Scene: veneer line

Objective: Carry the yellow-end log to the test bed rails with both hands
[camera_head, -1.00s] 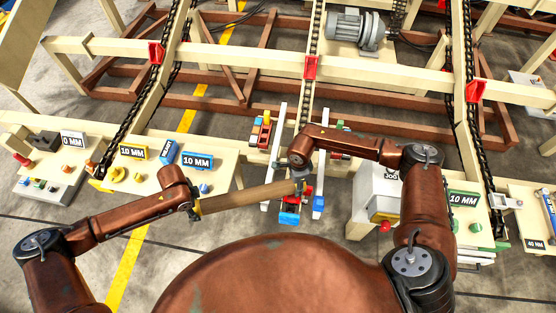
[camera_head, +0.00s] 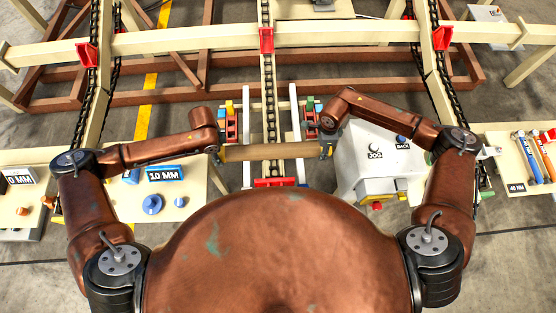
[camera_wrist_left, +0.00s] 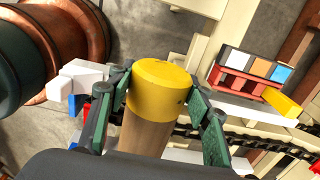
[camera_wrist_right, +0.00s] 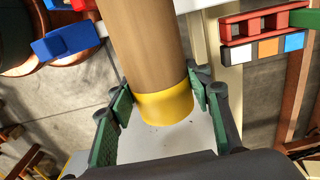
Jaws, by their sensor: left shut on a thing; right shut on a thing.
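The yellow-end log (camera_head: 270,152) is a brown cylinder held level between my two grippers in the head view. Its yellow ends show in the left wrist view (camera_wrist_left: 158,88) and the right wrist view (camera_wrist_right: 163,105). My left gripper (camera_head: 219,153) is shut on its left end, and my right gripper (camera_head: 327,149) is shut on its right end. The test bed rails, two white bars, show at the left (camera_head: 246,175) and right (camera_head: 299,172) under the log. I cannot tell whether the log touches them.
A white box marked JOG (camera_head: 375,160) stands close to the right of my right gripper. A table with a 10 MM sign (camera_head: 166,174) lies at the left. Red blocks (camera_head: 231,125) stand behind the log.

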